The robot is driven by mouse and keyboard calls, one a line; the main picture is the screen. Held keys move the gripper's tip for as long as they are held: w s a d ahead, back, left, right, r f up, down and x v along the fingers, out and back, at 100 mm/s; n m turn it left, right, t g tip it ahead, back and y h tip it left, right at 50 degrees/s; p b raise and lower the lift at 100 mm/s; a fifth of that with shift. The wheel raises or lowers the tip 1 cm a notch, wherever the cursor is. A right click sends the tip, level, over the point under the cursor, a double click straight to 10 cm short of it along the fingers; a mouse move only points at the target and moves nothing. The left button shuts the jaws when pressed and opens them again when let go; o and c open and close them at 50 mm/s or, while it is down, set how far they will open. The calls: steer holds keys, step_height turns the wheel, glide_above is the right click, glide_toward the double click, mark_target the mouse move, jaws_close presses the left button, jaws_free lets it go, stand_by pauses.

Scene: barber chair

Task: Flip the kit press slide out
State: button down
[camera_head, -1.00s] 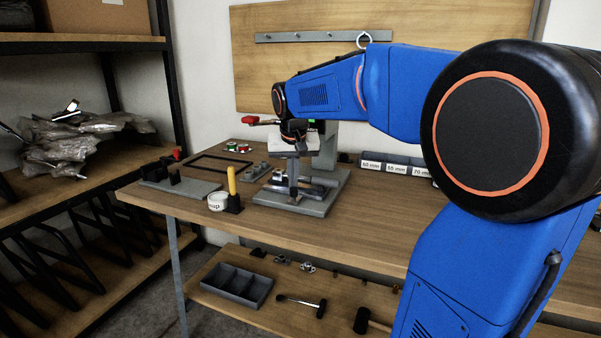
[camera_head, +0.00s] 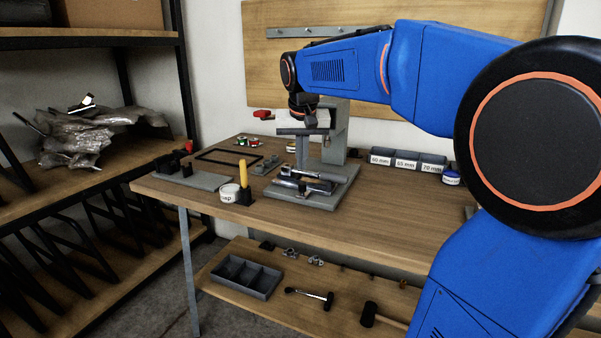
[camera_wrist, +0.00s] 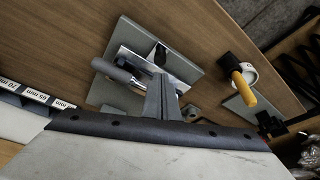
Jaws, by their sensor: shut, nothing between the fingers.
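The press (camera_head: 336,132) stands at the back of the bench, with an upright grey column and a flat grey base (camera_head: 318,200). On the base lies a shiny metal slide (camera_head: 304,187) with a dark end and a rounded grey bar. In the wrist view, the slide (camera_wrist: 164,62) and the grey bar (camera_wrist: 116,72) lie on the base plate (camera_wrist: 118,98). My gripper (camera_head: 303,164) points down above the slide, shut and empty. In the wrist view its fingers (camera_wrist: 162,84) hide part of the slide. I cannot tell whether they touch it.
A yellow-handled tool (camera_head: 242,172) and white tin (camera_head: 229,193) stand left of the base. A black frame (camera_head: 229,161) lies behind them. Labelled bins (camera_head: 408,162) stand to the right. The bench's front strip is clear. A grey tray (camera_head: 246,277) is on the lower shelf.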

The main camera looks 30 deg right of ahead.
steer(key=shift+v, duration=2.15)
steer(key=shift+w+d, duration=0.15)
